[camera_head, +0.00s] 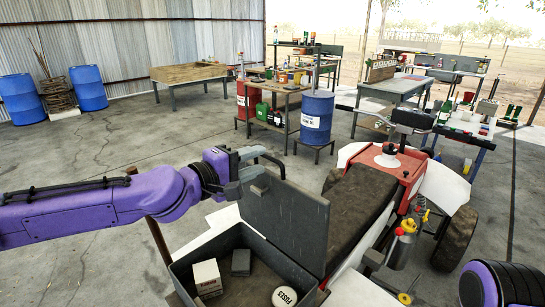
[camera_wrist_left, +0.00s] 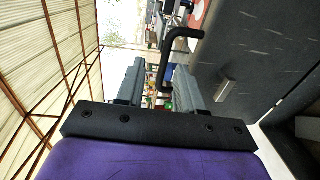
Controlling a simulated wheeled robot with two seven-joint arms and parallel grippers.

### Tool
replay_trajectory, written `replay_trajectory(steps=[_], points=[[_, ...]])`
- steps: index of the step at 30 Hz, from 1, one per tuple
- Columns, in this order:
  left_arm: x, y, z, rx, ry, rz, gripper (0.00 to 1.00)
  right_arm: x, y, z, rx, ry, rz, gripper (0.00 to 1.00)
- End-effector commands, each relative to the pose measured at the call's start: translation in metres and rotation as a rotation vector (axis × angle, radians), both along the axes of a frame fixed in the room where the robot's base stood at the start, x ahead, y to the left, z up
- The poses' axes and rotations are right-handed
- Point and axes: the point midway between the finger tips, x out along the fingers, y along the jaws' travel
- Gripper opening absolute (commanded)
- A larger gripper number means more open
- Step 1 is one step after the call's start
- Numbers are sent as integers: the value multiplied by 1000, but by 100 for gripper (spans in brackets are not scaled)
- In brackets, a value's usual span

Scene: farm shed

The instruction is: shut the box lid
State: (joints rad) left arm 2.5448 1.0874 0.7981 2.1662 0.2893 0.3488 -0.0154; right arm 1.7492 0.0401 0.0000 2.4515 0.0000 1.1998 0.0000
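The dark grey box (camera_head: 189,257) is at the bottom centre of the head view, mounted on the vehicle. Its lid (camera_head: 290,222) stands up, open, along the box's right side. My left gripper (camera_head: 256,170) is at the lid's upper left corner, beside a black bent handle (camera_head: 273,157). In the left wrist view the lid (camera_wrist_left: 265,50) fills the right side, and the handle (camera_wrist_left: 178,36) reaches in between the parted fingers (camera_wrist_left: 160,85). The fingers are apart; whether either touches the handle is unclear. My right gripper is out of view; only a purple part of that arm shows at bottom right.
Inside the box lie a pale carton (camera_head: 207,277), a dark block (camera_head: 241,262) and a round white tin (camera_head: 285,297). The vehicle's dark seat (camera_head: 360,205) is just right of the lid. A blue barrel (camera_head: 316,117) and workbenches stand behind. The floor at left is clear.

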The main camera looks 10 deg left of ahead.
Motion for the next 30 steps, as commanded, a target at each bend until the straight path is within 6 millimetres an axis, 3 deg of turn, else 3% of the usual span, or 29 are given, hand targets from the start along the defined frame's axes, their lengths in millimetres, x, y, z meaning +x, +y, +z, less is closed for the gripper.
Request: replay_trajectory(steps=[7, 18, 19, 22, 30], points=[[41, -26, -6, 2, 6, -1, 37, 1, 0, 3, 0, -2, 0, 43], [50, -32, -7, -1, 4, -1, 37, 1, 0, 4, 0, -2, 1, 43], [50, -32, -7, 0, 4, -1, 33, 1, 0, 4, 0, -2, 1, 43], [50, -32, -7, 0, 4, 0, 1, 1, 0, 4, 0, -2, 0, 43], [50, -31, -9, -2, 2, 0, 0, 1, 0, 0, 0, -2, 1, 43]])
